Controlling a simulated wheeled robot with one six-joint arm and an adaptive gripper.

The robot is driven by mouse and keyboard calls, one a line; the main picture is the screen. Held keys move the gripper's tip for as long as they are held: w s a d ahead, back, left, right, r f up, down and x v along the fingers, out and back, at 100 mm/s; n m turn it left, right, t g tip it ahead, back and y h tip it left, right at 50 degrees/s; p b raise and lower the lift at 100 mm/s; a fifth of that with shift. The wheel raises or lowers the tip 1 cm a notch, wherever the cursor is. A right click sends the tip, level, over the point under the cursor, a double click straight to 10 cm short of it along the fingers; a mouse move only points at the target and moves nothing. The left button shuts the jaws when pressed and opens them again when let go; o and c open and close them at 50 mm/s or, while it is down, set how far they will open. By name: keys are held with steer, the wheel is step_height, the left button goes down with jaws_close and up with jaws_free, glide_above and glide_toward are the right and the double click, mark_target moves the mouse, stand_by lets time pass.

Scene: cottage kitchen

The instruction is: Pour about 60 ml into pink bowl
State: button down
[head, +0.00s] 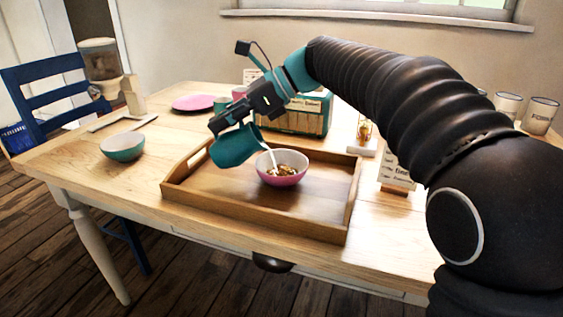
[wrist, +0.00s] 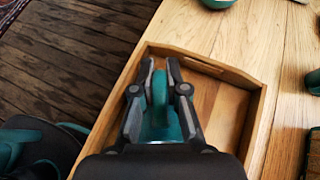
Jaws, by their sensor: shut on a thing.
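A pink bowl (head: 282,168) with a white inside stands on the wooden tray (head: 215,195) and holds brown and yellowish pieces. My gripper (head: 219,125) is shut on a teal jug (head: 236,148), tilted towards the bowl at its upper left. A thin white stream runs from the jug's lip down into the bowl. In the wrist view my gripper (wrist: 159,70) has its fingers on both sides of the jug's teal part (wrist: 159,100). The pink bowl is hidden there. The level of liquid in the bowl is hard to tell.
A teal bowl (head: 123,146) stands on the table left of the tray. Behind the tray are a teal box (head: 305,115), a pink plate (head: 194,102) and cups. Several glasses (head: 540,115) stand at the back right. A small card stand (head: 396,176) is right of the tray.

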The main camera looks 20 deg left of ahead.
steer(key=shift+w+d+y+b, duration=0.1)
steer(key=shift+d+y+b, duration=0.25)
steer(key=shift+b, duration=0.35)
stand_by(0.5)
steer(key=shift+w+d+r+g+y+b, duration=0.15)
steer(key=shift+r+y+b, duration=0.15)
steer(key=shift+b, duration=0.25)
steer(key=shift+s+d+r+g+y+b, duration=0.15)
steer(key=shift+y+b, duration=0.1)
steer(key=shift+b, duration=0.25)
steer(key=shift+a+r+p, duration=0.15)
steer(key=shift+a+p, duration=0.05)
steer(key=shift+p, duration=0.35)
steer(key=shift+a+h+p, duration=0.3)
steer(key=shift+h+p, duration=0.3)
steer(key=shift+p, duration=0.65)
steer(key=shift+a+f+t+h, duration=0.35)
steer(key=shift+f+t+h, duration=0.1)
steer(key=shift+t+h, duration=0.05)
steer(key=shift+s+a+f+h, duration=0.1)
steer(key=shift+s+a+h, duration=0.15)
steer(key=shift+h, duration=0.55)
